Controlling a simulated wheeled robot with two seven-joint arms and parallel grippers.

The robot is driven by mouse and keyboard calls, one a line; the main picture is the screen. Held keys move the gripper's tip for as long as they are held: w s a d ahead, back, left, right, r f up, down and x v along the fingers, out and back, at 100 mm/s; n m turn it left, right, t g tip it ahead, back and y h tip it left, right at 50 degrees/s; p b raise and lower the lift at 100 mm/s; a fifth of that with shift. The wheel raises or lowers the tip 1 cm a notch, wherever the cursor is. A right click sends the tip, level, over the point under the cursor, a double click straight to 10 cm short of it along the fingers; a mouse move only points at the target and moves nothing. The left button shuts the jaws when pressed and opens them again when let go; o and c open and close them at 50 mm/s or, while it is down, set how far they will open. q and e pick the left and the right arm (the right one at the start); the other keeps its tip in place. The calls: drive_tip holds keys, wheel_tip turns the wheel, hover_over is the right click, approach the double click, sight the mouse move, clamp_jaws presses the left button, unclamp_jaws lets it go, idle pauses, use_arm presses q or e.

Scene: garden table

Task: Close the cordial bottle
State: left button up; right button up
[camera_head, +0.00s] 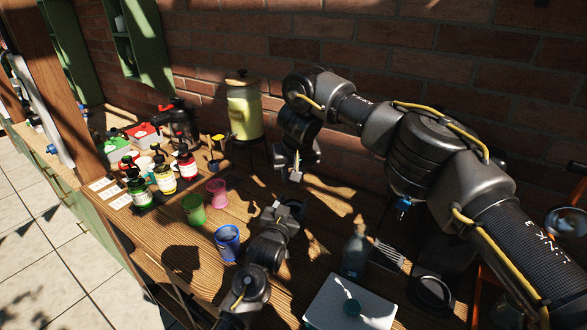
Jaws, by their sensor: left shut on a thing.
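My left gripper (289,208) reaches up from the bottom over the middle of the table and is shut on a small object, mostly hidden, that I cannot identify. My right gripper (295,176) points down just behind it; its jaw opening is not clear. Bottles with green (139,190), yellow (164,178) and red (187,163) labels and dark tops stand upright at the left. A bluish glass bottle (355,256) stands upright right of my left gripper. I cannot tell which is the cordial bottle.
Green (194,209), pink (217,193) and blue (228,243) cups stand left of my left gripper. A yellow-green drink dispenser (244,110) stands by the brick wall. A white box or board (325,312) is at the front right. Bare wood (180,235) shows near the front edge.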

drive_tip(key=shift+f, duration=0.65)
idle(0.5)
use_arm(q)
clamp_jaws()
use_arm(e)
drive_tip(key=m+h, duration=0.1)
drive_tip(key=m, duration=0.2)
drive_tip(key=shift+a, duration=0.2)
drive_tip(key=shift+d, duration=0.1)
drive_tip(key=o, duration=1)
drive_tip(key=shift+r, duration=2.3)
